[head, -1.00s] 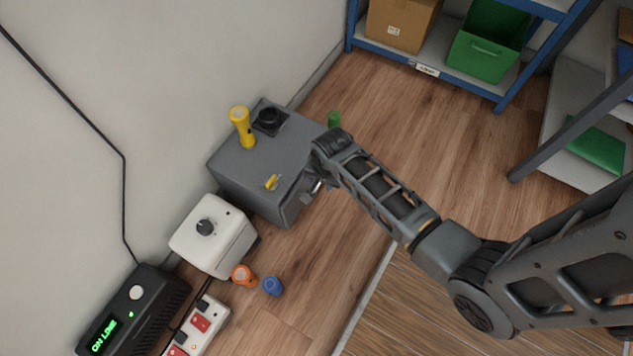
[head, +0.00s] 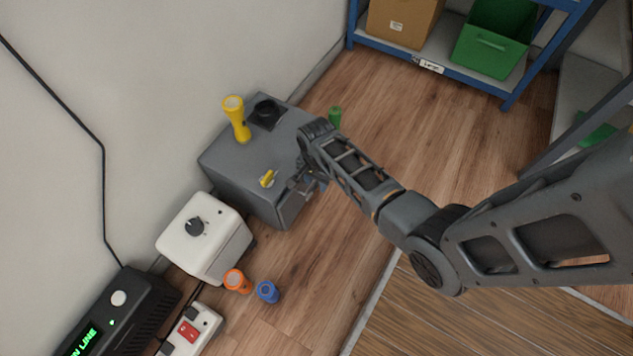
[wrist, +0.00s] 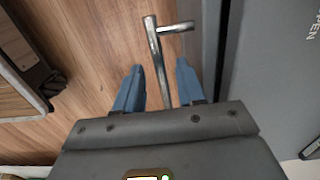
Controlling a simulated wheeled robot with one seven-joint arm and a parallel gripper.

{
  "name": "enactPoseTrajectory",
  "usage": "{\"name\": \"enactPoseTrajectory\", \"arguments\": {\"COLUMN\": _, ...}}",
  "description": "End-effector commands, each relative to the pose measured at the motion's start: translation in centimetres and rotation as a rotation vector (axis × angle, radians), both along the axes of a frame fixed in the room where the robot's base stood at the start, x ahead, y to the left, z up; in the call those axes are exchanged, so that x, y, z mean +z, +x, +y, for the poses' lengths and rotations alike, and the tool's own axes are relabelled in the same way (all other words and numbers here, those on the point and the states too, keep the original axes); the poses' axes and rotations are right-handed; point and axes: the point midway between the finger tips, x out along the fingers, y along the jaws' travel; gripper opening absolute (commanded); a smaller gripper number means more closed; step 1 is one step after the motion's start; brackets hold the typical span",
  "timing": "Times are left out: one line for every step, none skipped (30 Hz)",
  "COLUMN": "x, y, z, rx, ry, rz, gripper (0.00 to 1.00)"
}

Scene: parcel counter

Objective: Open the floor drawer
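The floor drawer is in a grey cabinet (head: 238,165) that stands on the floor against the wall in the head view. Its front faces right and is partly hidden by my arm. My gripper (wrist: 160,85) is open, with one finger on each side of the bar and visible gaps. In the head view my gripper (head: 312,182) is mostly hidden behind my arm.
A green cylinder (head: 334,117) stands behind. Floor to the right is clear.

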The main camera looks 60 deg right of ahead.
Motion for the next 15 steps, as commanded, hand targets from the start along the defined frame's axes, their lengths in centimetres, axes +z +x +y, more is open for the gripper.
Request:
{"name": "enactPoseTrajectory", "arguments": {"x": -0.14, "y": 0.03, "z": -0.02, "rx": 0.0, "ry": 0.0, "rz": -0.001, "gripper": 0.39}}
{"name": "enactPoseTrajectory", "arguments": {"x": -0.15, "y": 0.03, "z": -0.01, "rx": 0.0, "ry": 0.0, "rz": -0.001, "gripper": 0.39}}
{"name": "enactPoseTrajectory", "arguments": {"x": -0.14, "y": 0.03, "z": -0.01, "rx": 0.0, "ry": -0.001, "rz": -0.001, "gripper": 0.39}}
{"name": "enactPoseTrajectory", "arguments": {"x": -0.12, "y": 0.03, "z": -0.01, "rx": 0.0, "ry": -0.001, "rz": -0.001, "gripper": 0.39}}
{"name": "enactPoseTrajectory", "arguments": {"x": -0.11, "y": 0.03, "z": -0.01, "rx": 0.0, "ry": -0.001, "rz": -0.001, "gripper": 0.39}}
{"name": "enactPoseTrajectory", "arguments": {"x": -0.1, "y": 0.03, "z": -0.01, "rx": 0.0, "ry": -0.001, "rz": -0.001, "gripper": 0.39}}
{"name": "enactPoseTrajectory", "arguments": {"x": -0.1, "y": 0.03, "z": -0.01, "rx": 0.0, "ry": -0.001, "rz": -0.001, "gripper": 0.39}}
{"name": "enactPoseTrajectory", "arguments": {"x": -0.1, "y": 0.02, "z": -0.01, "rx": 0.0, "ry": -0.001, "rz": -0.001, "gripper": 0.39}}
{"name": "enactPoseTrajectory", "arguments": {"x": -0.1, "y": 0.02, "z": 0.0, "rx": 0.001, "ry": -0.001, "rz": -0.001, "gripper": 0.35}}
{"name": "enactPoseTrajectory", "arguments": {"x": -0.1, "y": 0.02, "z": -0.01, "rx": 0.001, "ry": -0.001, "rz": -0.001, "gripper": 0.32}}
{"name": "enactPoseTrajectory", "arguments": {"x": -0.1, "y": 0.02, "z": 0.0, "rx": 0.001, "ry": -0.001, "rz": -0.001, "gripper": 0.29}}
{"name": "enactPoseTrajectory", "arguments": {"x": -0.1, "y": 0.01, "z": 0.0, "rx": 0.001, "ry": -0.001, "rz": -0.001, "gripper": 0.26}}
{"name": "enactPoseTrajectory", "arguments": {"x": -0.1, "y": 0.01, "z": 0.0, "rx": 0.001, "ry": 0.0, "rz": -0.001, "gripper": 0.23}}
{"name": "enactPoseTrajectory", "arguments": {"x": -0.1, "y": 0.01, "z": 0.0, "rx": 0.001, "ry": -0.001, "rz": -0.001, "gripper": 0.2}}
{"name": "enactPoseTrajectory", "arguments": {"x": -0.1, "y": 0.01, "z": 0.0, "rx": 0.001, "ry": -0.001, "rz": -0.001, "gripper": 0.16}}
